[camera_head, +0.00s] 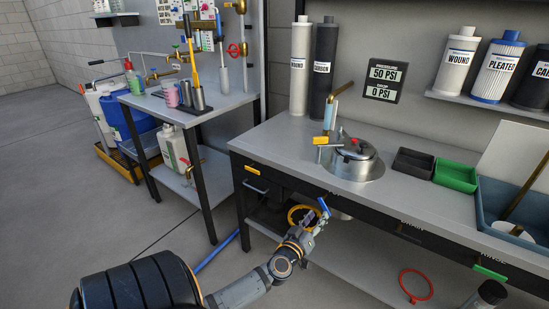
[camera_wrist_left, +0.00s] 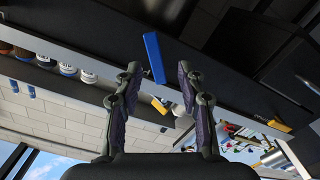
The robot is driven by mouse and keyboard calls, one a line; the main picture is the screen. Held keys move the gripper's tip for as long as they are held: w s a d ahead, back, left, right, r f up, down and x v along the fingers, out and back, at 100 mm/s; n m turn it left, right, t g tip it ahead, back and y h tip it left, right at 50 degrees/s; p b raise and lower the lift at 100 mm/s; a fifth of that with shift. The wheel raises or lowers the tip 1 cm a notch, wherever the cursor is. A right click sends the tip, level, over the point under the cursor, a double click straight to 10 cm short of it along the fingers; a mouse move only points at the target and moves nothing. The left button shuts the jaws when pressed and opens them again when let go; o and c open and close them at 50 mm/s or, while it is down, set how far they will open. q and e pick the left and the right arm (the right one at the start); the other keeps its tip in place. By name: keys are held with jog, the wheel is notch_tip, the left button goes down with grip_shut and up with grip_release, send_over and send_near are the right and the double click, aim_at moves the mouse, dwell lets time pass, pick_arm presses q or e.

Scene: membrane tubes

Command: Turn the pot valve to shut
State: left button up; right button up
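A blue lever handle (camera_head: 323,207) sits below the counter's front edge, under the silver pot (camera_head: 352,160) set into the worktop. The blue handle (camera_wrist_left: 154,58) also shows in the left wrist view, between and just beyond my fingertips. I cannot tell whether it touches a finger. My left gripper (camera_head: 318,219) reaches up to the handle from below; in the left wrist view (camera_wrist_left: 158,72) its fingers are apart. The valve body behind the handle is mostly hidden. My right gripper is not in view.
A yellow-handled tap (camera_head: 325,140) stands at the pot's left. Black (camera_head: 413,162) and green (camera_head: 455,175) bins sit to its right. A yellow ring (camera_head: 300,213) is just left of my gripper. A red ring (camera_head: 416,285) lies on the lower shelf. Open floor lies left.

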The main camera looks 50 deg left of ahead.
pick_arm(q)
jog(key=s+d+f+m+g+h+p, duration=0.4)
jog(key=s+f+m, duration=0.3)
jog(key=f+m, duration=0.7)
jog(key=s+a+f+m+g+y+p, duration=0.1)
jog(key=s+a+f+m+g+y, duration=0.2)
jog(key=s+a+f+m, duration=0.3)
jog(key=s+a+m+g, duration=0.1)
jog(key=a+m, duration=0.1)
jog(key=m, duration=0.3)
jog(key=shift+a+m+p, duration=0.25)
jog(key=shift+m+p, duration=0.05)
jog(key=shift+m, duration=0.1)
